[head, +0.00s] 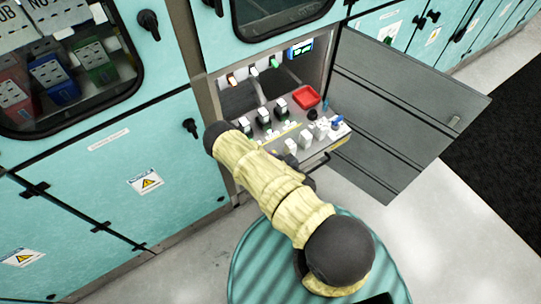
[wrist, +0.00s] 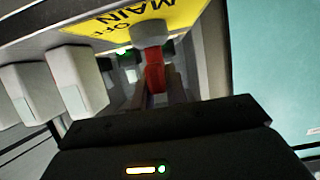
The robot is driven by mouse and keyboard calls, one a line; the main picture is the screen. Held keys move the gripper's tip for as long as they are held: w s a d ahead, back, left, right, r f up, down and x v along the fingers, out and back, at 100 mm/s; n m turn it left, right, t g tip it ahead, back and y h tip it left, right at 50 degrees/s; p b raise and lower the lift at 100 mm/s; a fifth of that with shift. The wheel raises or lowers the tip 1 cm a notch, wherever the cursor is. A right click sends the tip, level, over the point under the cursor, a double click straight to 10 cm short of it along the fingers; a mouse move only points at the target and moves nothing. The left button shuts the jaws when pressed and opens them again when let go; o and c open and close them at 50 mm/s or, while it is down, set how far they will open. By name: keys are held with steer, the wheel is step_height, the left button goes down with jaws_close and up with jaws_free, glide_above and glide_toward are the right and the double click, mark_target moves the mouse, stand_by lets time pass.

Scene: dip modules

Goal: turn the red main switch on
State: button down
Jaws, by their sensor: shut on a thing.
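The red main switch (wrist: 154,72) shows in the wrist view as a red lever below a pale hub. Beside it is a yellow plate (wrist: 135,18) with the words MAIN and OFF, seen upside down. My gripper (wrist: 157,84) reaches up to the lever and is shut on it, with a finger on either side. The fingertips are in shadow, so the exact contact is hard to see. In the head view my arm covers the switch, and I cannot make out my gripper clearly there.
The open grey door (head: 405,115) stands to the right. Pale grey blocks (wrist: 75,80) are close left of my gripper. A teal surface (wrist: 275,70) is at right.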

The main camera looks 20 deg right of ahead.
steer(key=shift+w+r, duration=0.1)
stand_by(0.3)
steer(key=c, duration=1.4)
jaws_free()
